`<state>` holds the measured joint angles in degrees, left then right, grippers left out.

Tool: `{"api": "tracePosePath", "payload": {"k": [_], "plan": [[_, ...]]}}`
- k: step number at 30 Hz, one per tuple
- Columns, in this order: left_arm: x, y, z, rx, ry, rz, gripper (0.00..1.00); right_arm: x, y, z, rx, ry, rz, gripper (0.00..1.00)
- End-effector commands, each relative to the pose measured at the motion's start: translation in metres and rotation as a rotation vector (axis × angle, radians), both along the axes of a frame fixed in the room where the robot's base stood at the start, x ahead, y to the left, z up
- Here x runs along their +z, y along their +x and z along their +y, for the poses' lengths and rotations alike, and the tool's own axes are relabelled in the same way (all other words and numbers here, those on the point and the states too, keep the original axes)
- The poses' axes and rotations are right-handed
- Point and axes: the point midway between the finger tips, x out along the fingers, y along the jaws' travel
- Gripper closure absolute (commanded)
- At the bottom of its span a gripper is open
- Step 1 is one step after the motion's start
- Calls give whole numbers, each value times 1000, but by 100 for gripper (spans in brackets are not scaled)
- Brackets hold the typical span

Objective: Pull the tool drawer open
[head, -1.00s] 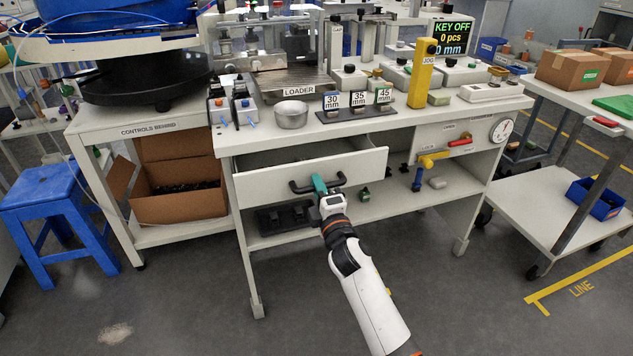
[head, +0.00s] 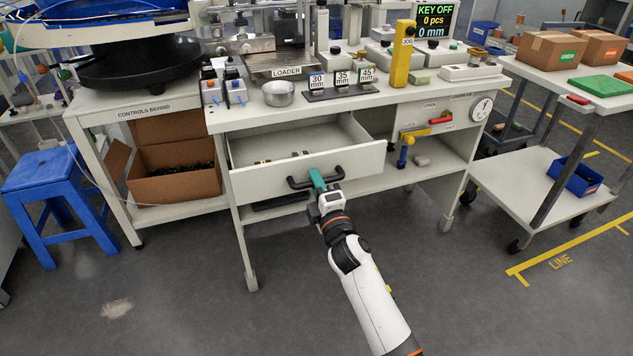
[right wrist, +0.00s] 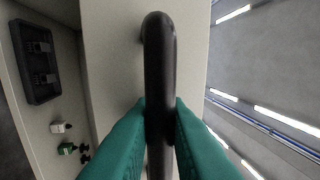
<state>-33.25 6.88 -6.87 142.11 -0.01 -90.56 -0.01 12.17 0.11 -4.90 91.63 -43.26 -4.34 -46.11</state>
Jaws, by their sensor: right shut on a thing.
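The tool drawer (head: 260,185) under the loader bench is pulled partly out, and a few small items show inside it. Its front carries a black bar handle (head: 298,183). My right gripper (head: 318,181), with teal fingers, is shut on the right part of this handle. In the right wrist view the dark handle (right wrist: 160,75) runs between the two teal fingertips (right wrist: 160,118), which touch it from both sides. My left gripper is not in view.
The bench top holds a metal bowl (head: 278,93), a yellow post (head: 403,53) and labelled blocks. A cardboard box (head: 172,180) sits on the left shelf, beside a blue stool (head: 45,180). A cart (head: 540,180) stands at right. The floor in front is clear.

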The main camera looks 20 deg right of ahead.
Motion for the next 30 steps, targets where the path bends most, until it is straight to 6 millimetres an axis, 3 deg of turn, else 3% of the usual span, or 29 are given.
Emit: {"api": "tracePosePath", "payload": {"k": [13, 24, 30], "plan": [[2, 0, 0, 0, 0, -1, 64, -2, -8, 0, 0, 1, 2, 80], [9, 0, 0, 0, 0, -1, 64, -16, -80, -3, -1, 2, 5, 80], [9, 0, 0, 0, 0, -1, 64, -21, -109, -4, -1, 1, 3, 80]]}}
